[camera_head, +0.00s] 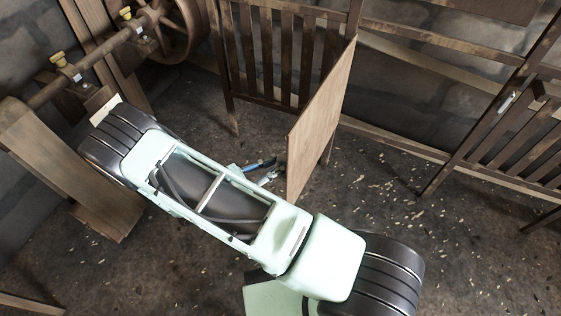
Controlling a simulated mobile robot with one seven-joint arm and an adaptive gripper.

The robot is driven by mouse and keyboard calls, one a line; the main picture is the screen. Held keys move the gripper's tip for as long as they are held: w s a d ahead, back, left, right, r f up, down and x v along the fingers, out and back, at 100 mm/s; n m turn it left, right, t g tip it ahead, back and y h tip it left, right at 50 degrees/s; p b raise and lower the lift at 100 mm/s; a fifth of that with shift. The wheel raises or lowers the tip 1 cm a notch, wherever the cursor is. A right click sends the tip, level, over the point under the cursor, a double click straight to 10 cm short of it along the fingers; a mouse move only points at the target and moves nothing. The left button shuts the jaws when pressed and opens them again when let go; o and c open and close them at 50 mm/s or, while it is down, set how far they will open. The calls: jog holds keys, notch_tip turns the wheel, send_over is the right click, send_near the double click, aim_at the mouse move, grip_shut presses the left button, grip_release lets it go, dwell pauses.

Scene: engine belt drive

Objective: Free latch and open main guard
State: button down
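A brown slatted guard panel (290,50) stands upright at the top middle. A plain wooden board (322,120) stands at an angle by its right end. A second slatted guard panel (520,145) stands at the right. A small pale latch-like handle (508,102) shows on its frame; I cannot tell whether it is latched. My pale green arm crosses the lower left and middle, well apart from this handle. Small blue and dark pieces (260,164) stick out beside the arm; I cannot tell whether they are my gripper or a tool on the floor.
A shaft (100,55) with yellow-topped bearing blocks and a large wheel (180,30) are at the upper left. Long wooden rails (395,143) run between the panels. Speckled floor (470,250) is clear at the lower right.

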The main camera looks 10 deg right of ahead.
jog(key=shift+a, duration=0.15)
jog(key=c, duration=1.9)
grip_release()
jog(key=v, duration=1.2)
jog(key=shift+s, duration=0.1)
